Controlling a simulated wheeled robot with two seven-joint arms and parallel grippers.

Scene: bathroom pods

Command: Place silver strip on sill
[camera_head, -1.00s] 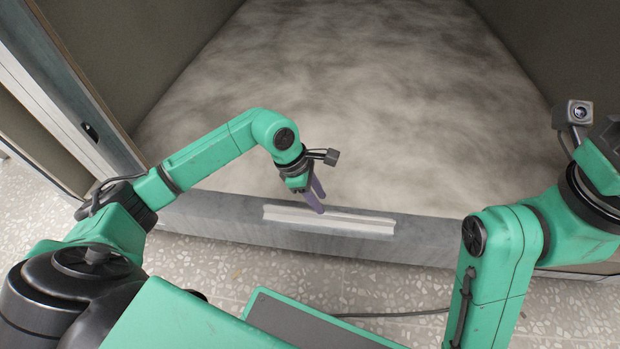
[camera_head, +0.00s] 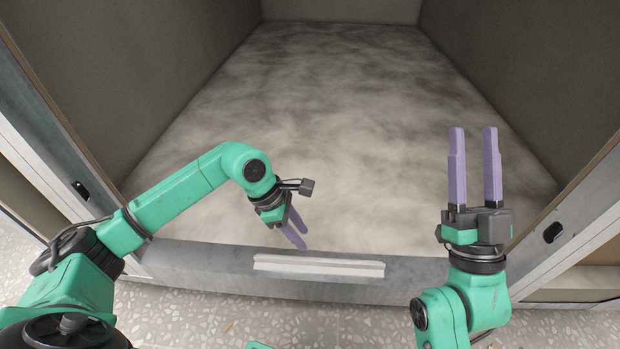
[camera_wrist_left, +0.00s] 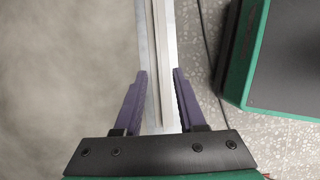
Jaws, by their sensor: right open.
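The silver strip (camera_head: 319,266) is a long, pale, narrow bar lying lengthwise along the grey sill (camera_head: 205,260) at the front of the pod. My left gripper (camera_head: 296,236) is just above and behind the strip near its middle, fingers pointing down. In the left wrist view the strip (camera_wrist_left: 159,45) runs between the spread fingers of my left gripper (camera_wrist_left: 160,78), which do not touch it. My right gripper (camera_head: 473,135) is open and empty, fingers pointing away over the pod floor at the right.
The pod floor (camera_head: 310,110) is mottled grey and clear, with dark walls on both sides. Door frames with dark latches (camera_head: 81,190) stand at left and right. Speckled terrazzo floor (camera_head: 200,315) lies in front of the sill. My green base edge shows in the left wrist view.

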